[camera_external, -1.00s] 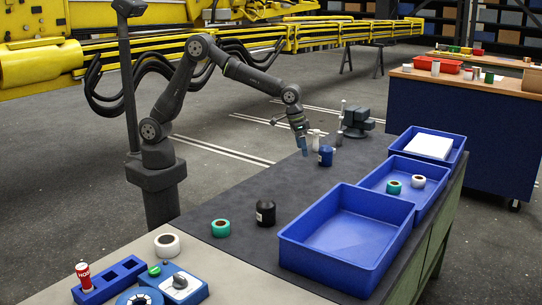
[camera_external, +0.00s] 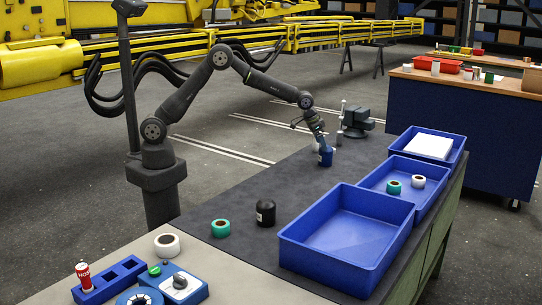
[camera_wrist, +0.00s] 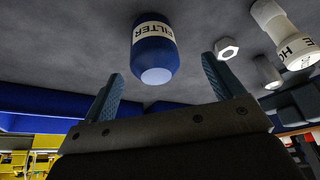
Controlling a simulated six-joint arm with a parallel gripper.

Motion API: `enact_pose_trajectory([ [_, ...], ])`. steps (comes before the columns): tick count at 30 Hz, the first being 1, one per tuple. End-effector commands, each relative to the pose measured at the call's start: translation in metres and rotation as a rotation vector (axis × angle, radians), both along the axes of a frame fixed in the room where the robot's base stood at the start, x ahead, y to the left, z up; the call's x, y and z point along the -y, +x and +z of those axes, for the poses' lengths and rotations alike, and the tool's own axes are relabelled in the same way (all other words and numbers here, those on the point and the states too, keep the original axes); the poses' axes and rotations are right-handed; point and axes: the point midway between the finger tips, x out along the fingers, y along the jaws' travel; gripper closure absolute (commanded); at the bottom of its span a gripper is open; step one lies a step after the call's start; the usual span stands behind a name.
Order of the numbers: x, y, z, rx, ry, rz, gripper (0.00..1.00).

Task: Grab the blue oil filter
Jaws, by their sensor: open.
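The blue oil filter (camera_external: 326,158) stands on the dark bench mat near the vise. In the wrist view it is a blue cylinder (camera_wrist: 155,52) with a white band reading "FILTER". My gripper (camera_external: 320,140) is right above and behind the filter in the external view, pointing down. In the wrist view my gripper (camera_wrist: 162,82) has its two blue-grey fingers spread wide, with nothing between them. The filter lies ahead of the fingertips, roughly centred between them. Whether a fingertip touches it cannot be told.
A grey vise (camera_external: 356,121) stands behind. Blue trays (camera_external: 345,240) line the right side.

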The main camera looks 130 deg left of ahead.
Motion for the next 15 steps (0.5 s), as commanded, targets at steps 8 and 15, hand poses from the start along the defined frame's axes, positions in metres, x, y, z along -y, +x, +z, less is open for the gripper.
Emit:
enact_pose_trajectory([
  [8,-0.007,0.008,-0.026,0.000,0.000,0.000,0.14],
  [15,-0.006,0.018,-0.056,-0.002,-0.002,0.000,0.14],
])
